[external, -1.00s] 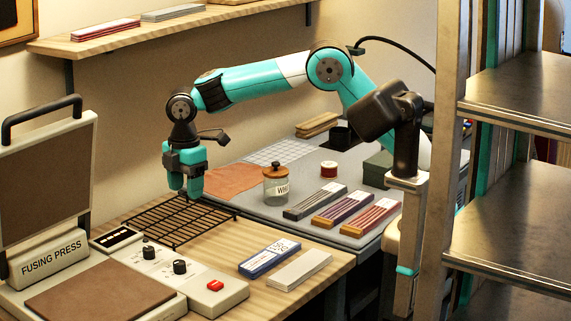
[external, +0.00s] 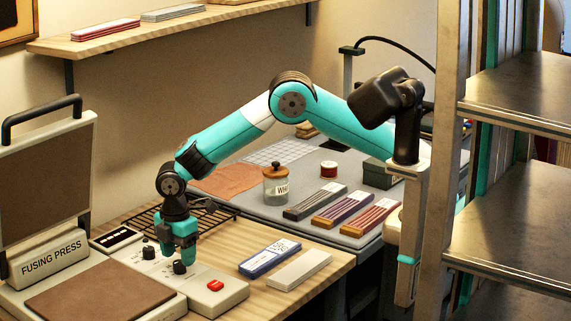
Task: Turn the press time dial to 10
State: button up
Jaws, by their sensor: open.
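The fusing press (external: 110,285) stands at the lower left with its lid raised. Its control panel carries two black dials: a rear dial (external: 149,251) and a front dial (external: 180,267). Which one is the press time dial cannot be read at this size. My gripper (external: 178,260) is open and points down over the panel, its fingers close to both dials. Whether a finger touches a dial cannot be told. The dial markings are too small to read.
A red button (external: 215,285) sits on the panel's front right. A black wire rack (external: 215,215) lies just behind my gripper. A blue-and-white box (external: 270,258) and a pale block (external: 300,270) lie to the right. The raised lid (external: 45,180) stands to the left.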

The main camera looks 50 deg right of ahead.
jog(key=shift+f, duration=1.2)
jog(key=c, duration=0.9)
